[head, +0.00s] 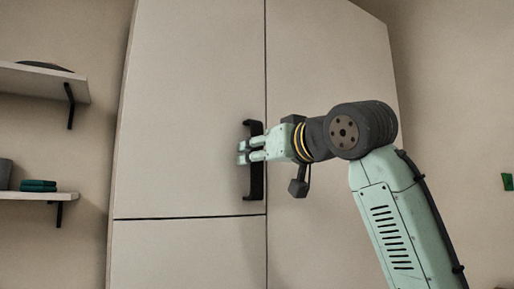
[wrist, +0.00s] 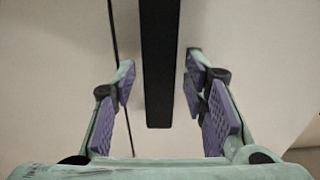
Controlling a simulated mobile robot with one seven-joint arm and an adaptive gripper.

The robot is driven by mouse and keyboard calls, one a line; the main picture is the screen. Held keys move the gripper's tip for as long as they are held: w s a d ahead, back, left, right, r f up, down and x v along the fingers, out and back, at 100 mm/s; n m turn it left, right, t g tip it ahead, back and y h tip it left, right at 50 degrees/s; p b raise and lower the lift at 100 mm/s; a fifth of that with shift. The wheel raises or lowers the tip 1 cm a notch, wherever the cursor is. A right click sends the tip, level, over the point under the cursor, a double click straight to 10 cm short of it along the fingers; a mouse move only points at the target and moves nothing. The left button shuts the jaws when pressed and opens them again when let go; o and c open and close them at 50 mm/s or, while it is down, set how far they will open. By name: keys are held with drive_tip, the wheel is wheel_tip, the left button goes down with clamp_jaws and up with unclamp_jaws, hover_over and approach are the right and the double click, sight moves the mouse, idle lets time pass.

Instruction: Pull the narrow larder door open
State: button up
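A tall beige larder cupboard stands in front of me. Its upper left door (head: 190,100) looks flush with the panel on its right, with only a thin dark seam between them. A black upright bar handle (head: 256,184) is on this door beside the seam. My gripper (head: 242,152) is at the middle of the handle. In the wrist view, the purple-padded fingers of my gripper (wrist: 158,85) stand on either side of the handle (wrist: 160,60), with a gap on both sides. The gripper is open around the handle, not clamped on it.
A lower panel (head: 185,250) lies beneath the door, and a plain panel (head: 325,70) to its right. Two wall shelves, an upper one (head: 45,82) and a lower one (head: 25,196), are at the left, with small items on them. The wall at the right is mostly bare.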

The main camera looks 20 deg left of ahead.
drive_tip(key=shift+w+a, duration=0.4)
drive_tip(key=shift+a, duration=0.05)
clamp_jaws()
idle(0.3)
idle(0.3)
